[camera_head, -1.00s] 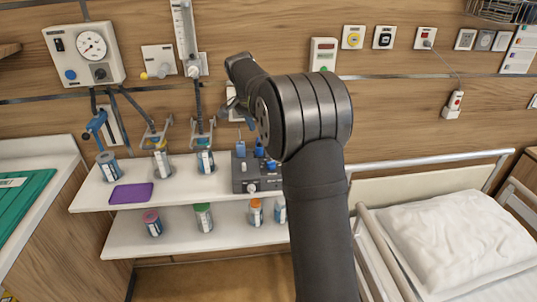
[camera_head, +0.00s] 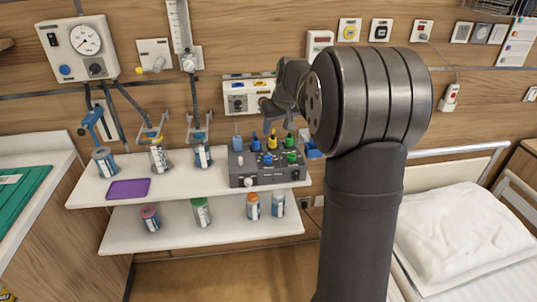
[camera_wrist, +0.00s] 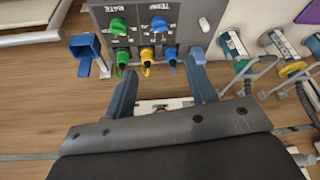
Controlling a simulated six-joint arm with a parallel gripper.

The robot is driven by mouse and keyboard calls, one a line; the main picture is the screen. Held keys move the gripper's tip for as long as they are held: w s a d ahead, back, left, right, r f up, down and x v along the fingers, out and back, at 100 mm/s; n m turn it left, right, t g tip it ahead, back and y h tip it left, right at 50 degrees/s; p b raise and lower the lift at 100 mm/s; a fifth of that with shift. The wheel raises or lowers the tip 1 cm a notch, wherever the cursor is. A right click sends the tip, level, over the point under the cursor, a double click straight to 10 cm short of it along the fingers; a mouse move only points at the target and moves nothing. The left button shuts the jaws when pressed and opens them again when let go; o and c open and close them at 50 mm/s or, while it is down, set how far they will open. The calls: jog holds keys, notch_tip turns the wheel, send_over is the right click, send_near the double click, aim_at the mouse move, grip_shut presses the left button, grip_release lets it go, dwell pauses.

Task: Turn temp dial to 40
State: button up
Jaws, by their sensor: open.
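The grey control box (camera_head: 240,178) stands at the right end of the upper shelf. Its TEMP dial (camera_wrist: 160,24) is blue, and in the head view this dial (camera_head: 268,159) sits left of the green RATE dial (camera_head: 292,156). The lettering is upside down in the wrist view, and I cannot read the scale numbers or the setting. My gripper (camera_wrist: 160,68) is open and empty, with its blue fingers apart, on the side of the box with the coloured plugs. It is not touching the TEMP dial. In the head view my arm partly hides the gripper.
Green, yellow (camera_wrist: 147,55) and blue plugs line the box edge between the fingers and the dials. A white knob (camera_wrist: 205,24) is beside the TEMP dial. A blue holder (camera_wrist: 85,48) is beside the box. Bottles and a purple pad (camera_head: 128,189) are on the shelf to the left.

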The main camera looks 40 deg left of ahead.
aim_at(269, 159)
jog(key=x, duration=1.6)
jog(key=shift+s+f, duration=0.1)
jog(key=shift+f, duration=0.1)
jog(key=shift+c, duration=0.4)
jog(key=c, duration=0.9)
jog(key=shift+n+g, duration=0.3)
jog(key=shift+n, duration=0.2)
jog(key=o, duration=1)
jog(key=shift+r, duration=0.1)
